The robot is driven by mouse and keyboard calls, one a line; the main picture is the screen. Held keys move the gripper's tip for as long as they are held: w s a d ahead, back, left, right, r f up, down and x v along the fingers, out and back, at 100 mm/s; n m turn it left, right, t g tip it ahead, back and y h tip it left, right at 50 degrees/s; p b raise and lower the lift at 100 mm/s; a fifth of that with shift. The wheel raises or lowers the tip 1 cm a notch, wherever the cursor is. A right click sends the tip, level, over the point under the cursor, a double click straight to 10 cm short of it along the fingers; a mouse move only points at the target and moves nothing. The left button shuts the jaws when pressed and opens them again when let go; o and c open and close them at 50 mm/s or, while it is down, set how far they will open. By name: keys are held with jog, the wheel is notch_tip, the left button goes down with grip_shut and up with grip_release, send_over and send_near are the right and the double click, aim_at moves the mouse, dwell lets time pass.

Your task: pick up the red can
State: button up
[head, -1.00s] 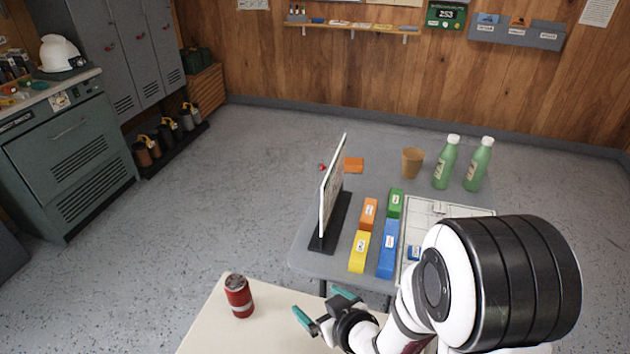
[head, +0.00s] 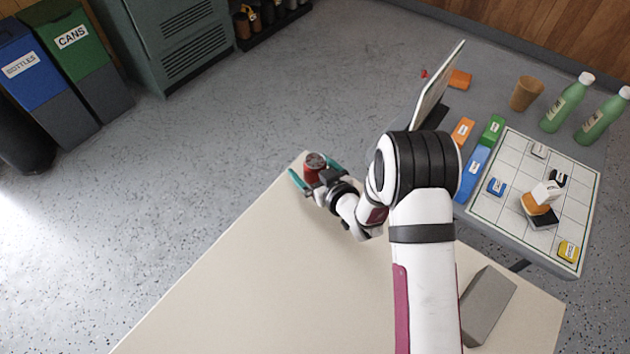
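The red can (head: 313,172) stands upright near the far corner of the cream table (head: 255,260). My gripper (head: 315,173) is at the can, with its teal fingers on either side of it. The left finger shows some distance out from the can's left side, and the other finger shows at its right. The fingers look spread around the can. I cannot tell whether either finger touches it. The can's lower part is partly hidden by the gripper.
A grey block (head: 487,305) lies on the cream table right of my arm. Behind is a grey table with a white grid board (head: 513,170), coloured blocks, a brown cup (head: 526,93) and two green bottles (head: 567,101). Blue (head: 40,80) and green (head: 85,60) bins stand far left. The cream table's left part is clear.

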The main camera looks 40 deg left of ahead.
jog(key=shift+w+a+f, duration=0.15)
jog(key=shift+w+a, duration=0.05)
jog(key=shift+a, duration=0.15)
jog(key=c, duration=1.4)
